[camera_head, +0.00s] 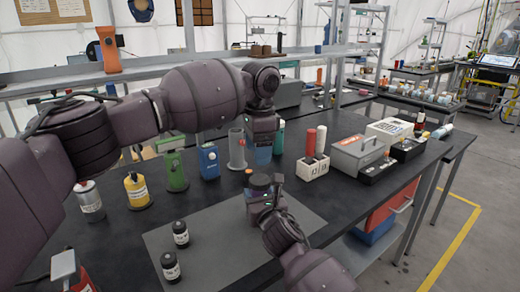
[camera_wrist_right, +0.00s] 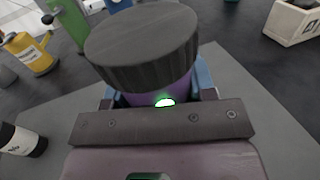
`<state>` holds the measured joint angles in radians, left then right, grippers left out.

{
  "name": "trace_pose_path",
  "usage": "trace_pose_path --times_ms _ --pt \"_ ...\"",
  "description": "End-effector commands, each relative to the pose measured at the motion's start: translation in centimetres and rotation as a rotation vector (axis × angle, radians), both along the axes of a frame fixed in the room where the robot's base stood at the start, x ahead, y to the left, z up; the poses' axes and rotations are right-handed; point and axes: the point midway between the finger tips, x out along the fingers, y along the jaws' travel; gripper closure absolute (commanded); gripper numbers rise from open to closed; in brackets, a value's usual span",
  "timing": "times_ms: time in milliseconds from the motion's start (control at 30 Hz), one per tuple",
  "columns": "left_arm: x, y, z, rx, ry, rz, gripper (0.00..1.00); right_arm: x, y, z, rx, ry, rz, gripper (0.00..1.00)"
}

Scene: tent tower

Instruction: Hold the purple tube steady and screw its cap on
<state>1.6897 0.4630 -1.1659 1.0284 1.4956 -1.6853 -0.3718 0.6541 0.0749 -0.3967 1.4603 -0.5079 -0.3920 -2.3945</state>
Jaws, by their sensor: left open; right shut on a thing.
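The purple tube (camera_wrist_right: 150,98) stands between the fingers of my right gripper (camera_wrist_right: 157,92), which is shut on it. In the head view, my right gripper (camera_head: 262,200) is over the grey mat and hides most of the tube. The dark ribbed cap (camera_wrist_right: 143,48) sits on top of the tube and also shows in the head view (camera_head: 259,182). I cannot tell how far it is threaded on. My left gripper (camera_head: 260,156) is open and empty, pointing down above and behind the cap, apart from it.
Two small black-capped jars (camera_head: 180,234) (camera_head: 171,267) stand left on the grey mat (camera_head: 222,262). Behind are a yellow can (camera_head: 136,190), a green dispenser (camera_head: 176,172) and a blue bottle (camera_head: 209,162). A white block with tubes (camera_head: 312,167) and a grey toolbox (camera_head: 357,155) stand right.

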Motion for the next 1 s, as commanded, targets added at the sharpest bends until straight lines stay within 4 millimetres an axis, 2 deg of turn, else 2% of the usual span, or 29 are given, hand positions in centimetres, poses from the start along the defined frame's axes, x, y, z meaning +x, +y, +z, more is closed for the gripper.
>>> trace_pose_path --times_ms 300,500,700,1000 --pt "-0.19 -0.46 -0.08 -0.028 0.003 0.448 0.32 -0.01 0.03 -0.03 0.001 0.000 0.000 1.00" --pt "-0.17 -0.55 -0.08 -0.033 -0.001 0.645 0.32 -0.01 0.03 -0.03 0.001 0.000 0.000 1.00" --pt "-0.16 -0.56 -0.07 -0.034 -0.003 0.722 0.32 -0.01 0.03 -0.02 0.001 0.000 0.001 1.00" --pt "-0.15 -0.56 -0.08 -0.034 -0.003 0.727 0.32 -0.01 0.03 -0.02 0.001 0.000 0.000 1.00"
